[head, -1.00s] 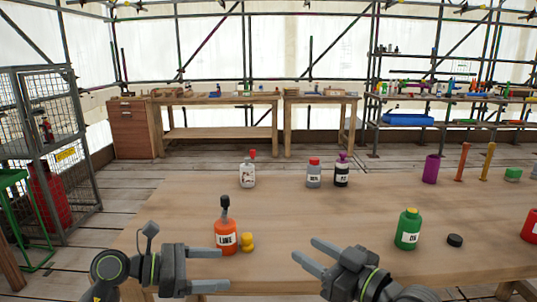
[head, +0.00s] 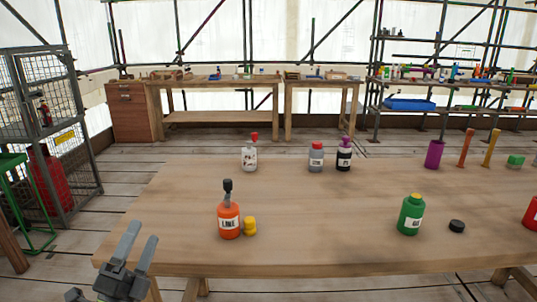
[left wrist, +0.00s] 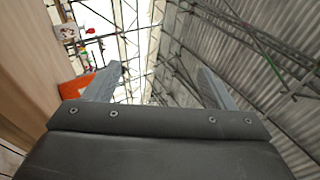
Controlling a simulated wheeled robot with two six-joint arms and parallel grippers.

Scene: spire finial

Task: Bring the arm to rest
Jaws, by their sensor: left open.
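My left gripper (head: 139,248) is open and empty at the lower left of the head view, by the near left corner of the wooden table (head: 300,225). Its fingers point up and away. In the left wrist view the two fingers (left wrist: 160,85) stand apart with nothing between them. The orange LINE bottle (head: 229,221) stands upright to the right of the gripper, apart from it, with a dark nozzle on top. Part of an orange thing (left wrist: 75,87) shows behind a finger in the left wrist view. My right gripper is not in view.
A yellow piece (head: 250,226) sits beside the orange bottle. A green bottle (head: 411,215) and a black cap (head: 457,226) stand at right. White (head: 249,157), grey (head: 316,158) and dark (head: 344,157) bottles stand at the back. The table's front middle is clear.

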